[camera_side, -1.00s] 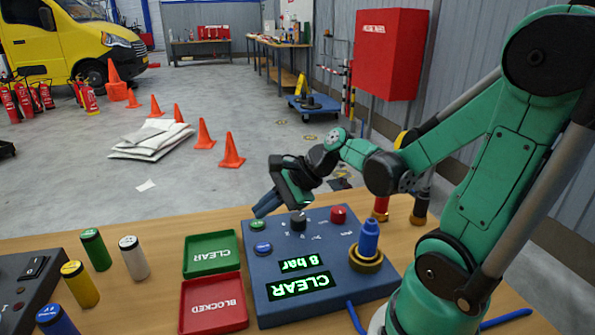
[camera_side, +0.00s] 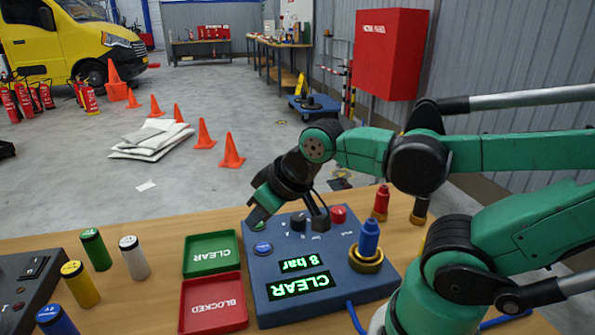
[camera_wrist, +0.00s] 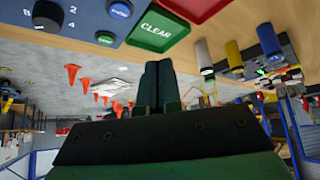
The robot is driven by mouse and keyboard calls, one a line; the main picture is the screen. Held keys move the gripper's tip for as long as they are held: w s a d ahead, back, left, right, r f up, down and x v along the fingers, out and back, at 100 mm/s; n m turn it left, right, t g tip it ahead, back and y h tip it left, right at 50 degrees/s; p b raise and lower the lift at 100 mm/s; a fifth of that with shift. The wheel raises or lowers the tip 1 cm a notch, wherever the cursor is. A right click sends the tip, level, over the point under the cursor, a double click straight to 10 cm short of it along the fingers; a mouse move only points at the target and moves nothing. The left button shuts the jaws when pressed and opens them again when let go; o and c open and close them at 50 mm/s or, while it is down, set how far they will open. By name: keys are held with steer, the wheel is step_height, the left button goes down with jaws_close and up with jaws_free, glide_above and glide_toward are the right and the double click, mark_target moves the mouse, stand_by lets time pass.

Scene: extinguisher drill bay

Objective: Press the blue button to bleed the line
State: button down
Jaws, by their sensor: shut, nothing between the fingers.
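The blue button (camera_side: 263,248) is on the left part of the dark blue control box (camera_side: 340,305). It also shows at the top of the wrist view (camera_wrist: 121,8), beside the green button (camera_wrist: 105,38). My gripper (camera_side: 257,217) is at the box's far left edge, beyond the blue button and apart from it. Its fingers (camera_wrist: 158,68) are shut with nothing between them. In the side view my gripper hides the green button. The display (camera_side: 300,287) reads CLEAR, and the smaller one (camera_side: 298,265) reads 8 bar.
A black knob (camera_side: 298,221) and a red button (camera_side: 338,214) sit along the box's far side. A blue plug in a brass ring (camera_side: 367,261) stands at right. Green (camera_side: 208,268) and red (camera_side: 190,325) trays lie left of the box, with several coloured cylinders beyond.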

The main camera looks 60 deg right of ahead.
steer(key=shift+r, duration=0.1)
step_height(320, 180, up, 5)
steer(key=n+g, duration=0.7)
steer(key=n, duration=0.2)
glide_above(262, 246)
step_height(262, 246, down, 14)
steer(key=shift+f, duration=0.1)
stand_by(0.5)
